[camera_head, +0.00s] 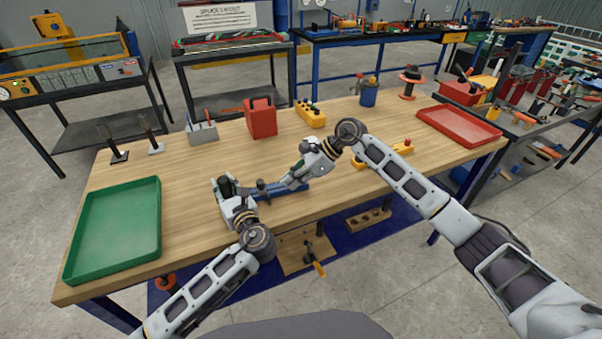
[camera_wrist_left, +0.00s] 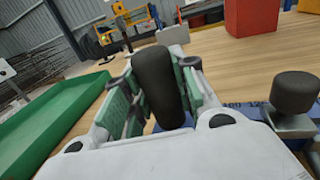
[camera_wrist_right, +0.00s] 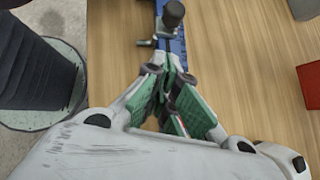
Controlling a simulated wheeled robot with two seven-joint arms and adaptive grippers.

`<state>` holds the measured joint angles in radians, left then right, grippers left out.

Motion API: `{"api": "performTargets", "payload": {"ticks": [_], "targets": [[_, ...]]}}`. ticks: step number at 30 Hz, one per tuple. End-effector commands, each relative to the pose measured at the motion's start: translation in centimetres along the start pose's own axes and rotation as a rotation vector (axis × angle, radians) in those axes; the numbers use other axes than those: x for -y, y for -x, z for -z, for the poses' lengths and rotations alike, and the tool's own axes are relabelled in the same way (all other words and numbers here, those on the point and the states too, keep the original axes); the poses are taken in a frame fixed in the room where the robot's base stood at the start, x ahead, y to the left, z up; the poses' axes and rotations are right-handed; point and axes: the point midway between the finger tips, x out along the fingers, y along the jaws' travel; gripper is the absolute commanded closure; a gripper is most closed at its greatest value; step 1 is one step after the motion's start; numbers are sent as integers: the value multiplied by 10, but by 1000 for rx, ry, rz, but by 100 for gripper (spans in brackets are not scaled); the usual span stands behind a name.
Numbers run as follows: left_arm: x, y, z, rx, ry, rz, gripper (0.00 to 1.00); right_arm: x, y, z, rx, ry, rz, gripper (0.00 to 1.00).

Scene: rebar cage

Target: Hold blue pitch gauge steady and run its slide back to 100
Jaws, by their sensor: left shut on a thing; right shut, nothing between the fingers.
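The blue pitch gauge (camera_head: 296,191) lies on the wooden table near its front edge. My left gripper (camera_head: 226,186) is shut on the gauge's black upright grip (camera_wrist_left: 158,85), at the left end. The slide's black knob (camera_head: 261,185) stands on the bar between my two grippers; it also shows in the left wrist view (camera_wrist_left: 295,92) and the right wrist view (camera_wrist_right: 173,13). My right gripper (camera_head: 290,183) is shut and empty, low over the bar to the right of the knob. Its fingertips (camera_wrist_right: 166,72) hide part of the bar.
A green tray (camera_head: 119,190) lies at the left and a red tray (camera_head: 459,112) at the far right. A red container (camera_head: 261,118), a grey holder (camera_head: 202,132) and a yellow block (camera_head: 311,114) stand behind the gauge. Table between them is clear.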

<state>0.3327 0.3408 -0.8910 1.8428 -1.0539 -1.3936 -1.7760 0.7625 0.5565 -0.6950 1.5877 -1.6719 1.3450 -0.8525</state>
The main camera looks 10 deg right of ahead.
Motion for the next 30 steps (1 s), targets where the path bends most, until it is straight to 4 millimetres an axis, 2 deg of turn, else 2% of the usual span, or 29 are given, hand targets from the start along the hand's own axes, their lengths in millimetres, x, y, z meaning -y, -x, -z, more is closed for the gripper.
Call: {"api": "performTargets", "payload": {"ticks": [1,12,30], "targets": [[0,0,0,0,0,1,100,-1,-7,-2,2,0,-3,100],[0,0,0,-1,0,1,100,-1,-28,-24,1,1,-2,100],[0,0,0,-1,0,1,100,-1,-33,-30,1,0,-2,100]]}}
